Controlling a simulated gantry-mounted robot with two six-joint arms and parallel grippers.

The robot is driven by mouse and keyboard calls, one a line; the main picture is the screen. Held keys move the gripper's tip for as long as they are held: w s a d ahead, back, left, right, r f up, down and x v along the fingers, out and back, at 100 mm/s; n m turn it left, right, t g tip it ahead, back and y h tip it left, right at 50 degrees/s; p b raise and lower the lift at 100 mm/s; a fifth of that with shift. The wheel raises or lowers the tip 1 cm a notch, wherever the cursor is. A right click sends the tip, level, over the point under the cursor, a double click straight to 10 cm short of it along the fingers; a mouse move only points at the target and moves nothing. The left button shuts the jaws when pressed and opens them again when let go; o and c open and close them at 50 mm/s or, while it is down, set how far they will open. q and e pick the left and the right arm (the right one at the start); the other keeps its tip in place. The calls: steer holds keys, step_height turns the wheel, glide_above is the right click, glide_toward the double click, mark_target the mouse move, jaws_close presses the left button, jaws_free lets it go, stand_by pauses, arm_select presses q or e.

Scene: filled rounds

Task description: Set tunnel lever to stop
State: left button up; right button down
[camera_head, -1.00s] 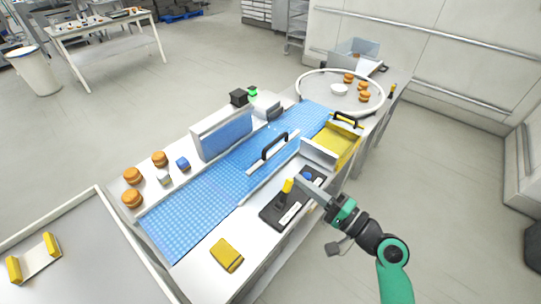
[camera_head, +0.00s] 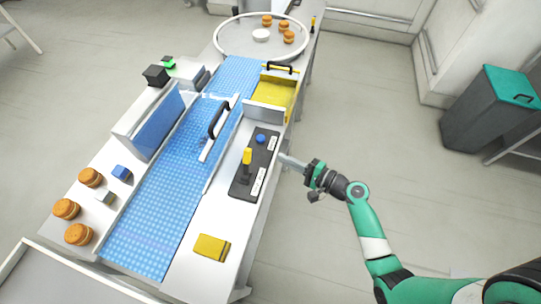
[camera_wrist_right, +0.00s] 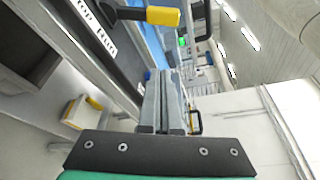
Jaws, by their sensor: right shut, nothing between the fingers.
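The tunnel lever (camera_head: 247,156) has a yellow handle and stands up from a black control panel (camera_head: 239,190) beside the blue belt. A blue knob (camera_head: 261,138) sits on the same panel, farther back. White label strips run along the panel. In the right wrist view the yellow handle (camera_wrist_right: 163,16) is at the top, and part of a label (camera_wrist_right: 98,25) reads like "...op RUN". My right gripper (camera_head: 282,158) is shut and empty, just right of the panel, apart from the lever. Its closed fingers (camera_wrist_right: 163,75) point forward in the wrist view. My left gripper is out of view.
A tunnel with a black-handled clear cover (camera_head: 218,120) spans the blue belt (camera_head: 160,215). A yellow sponge-like block (camera_head: 212,247) lies on the near ledge. Brown filled rounds (camera_head: 67,209) stand at left. A round table (camera_head: 226,40) is behind.

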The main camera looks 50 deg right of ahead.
mark_target(247, 164)
steer(key=w, duration=0.3)
steer(key=w+b, duration=0.1)
steer(key=w, duration=0.1)
steer(key=w+a+f, duration=0.1)
steer(key=w, duration=0.2)
steer(key=shift+w+f+b, duration=0.1)
steer(key=shift+w+b, duration=0.2)
steer(key=a, duration=0.1)
steer(key=r+p, duration=0.1)
steer(key=a+p, duration=0.1)
steer(key=shift+s+a+r, duration=0.25)
steer(key=shift+a+r, duration=0.05)
steer(key=shift+a, duration=0.05)
steer(key=shift+s+a+r, duration=0.1)
steer(key=shift+a, duration=0.2)
